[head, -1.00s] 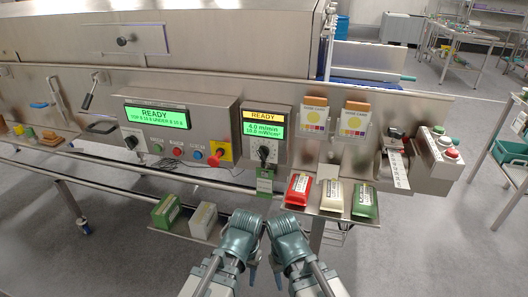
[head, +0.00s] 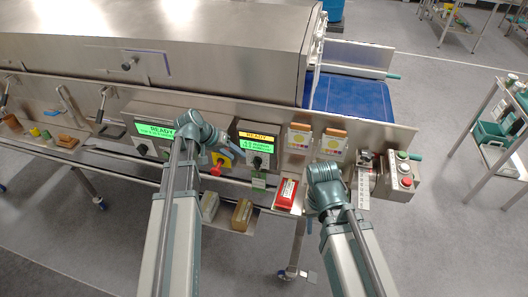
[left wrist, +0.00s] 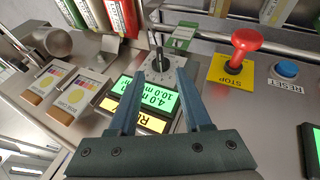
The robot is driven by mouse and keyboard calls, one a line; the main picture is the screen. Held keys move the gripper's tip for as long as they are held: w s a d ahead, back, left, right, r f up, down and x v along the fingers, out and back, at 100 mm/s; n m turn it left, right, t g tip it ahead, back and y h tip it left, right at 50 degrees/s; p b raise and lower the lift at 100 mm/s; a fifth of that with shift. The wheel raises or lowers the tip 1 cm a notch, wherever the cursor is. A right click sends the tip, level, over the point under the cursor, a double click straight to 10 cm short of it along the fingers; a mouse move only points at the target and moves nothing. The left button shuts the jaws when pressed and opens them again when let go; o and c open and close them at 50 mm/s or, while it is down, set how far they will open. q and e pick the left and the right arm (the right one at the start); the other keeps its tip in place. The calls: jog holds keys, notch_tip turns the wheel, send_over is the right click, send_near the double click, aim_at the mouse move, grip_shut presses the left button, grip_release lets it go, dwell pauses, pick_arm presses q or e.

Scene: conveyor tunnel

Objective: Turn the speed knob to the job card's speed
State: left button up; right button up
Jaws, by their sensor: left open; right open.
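The speed panel's display (head: 256,141) is lit yellow and green. Below it is the dark speed knob (head: 257,162), also seen in the left wrist view (left wrist: 158,64). In that view the display (left wrist: 152,100) appears upside down and reads 4.0 and 10.0. My left gripper (head: 222,146) is open above the panel; in the left wrist view its fingers (left wrist: 161,72) lie either side of the knob's line of sight, apparently not touching it. My right gripper (head: 316,212) is open and empty.
A red stop button (head: 217,168) on a yellow plate and a blue reset button (left wrist: 286,69) sit beside the knob. A green tag (left wrist: 180,40) hangs below it. A button box (head: 404,172) stands at right.

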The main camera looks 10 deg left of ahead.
aim_at(253, 164)
pick_arm(q)
jog(key=b+x, duration=0.6)
jog(key=x, duration=0.1)
jog(key=w+b+x, duration=0.1)
jog(key=b+x, duration=0.3)
jog(key=shift+w, duration=0.1)
jog(key=shift+b+x, duration=0.65)
jog(key=shift+x, duration=0.2)
jog(key=shift+d, duration=0.1)
grip_shut()
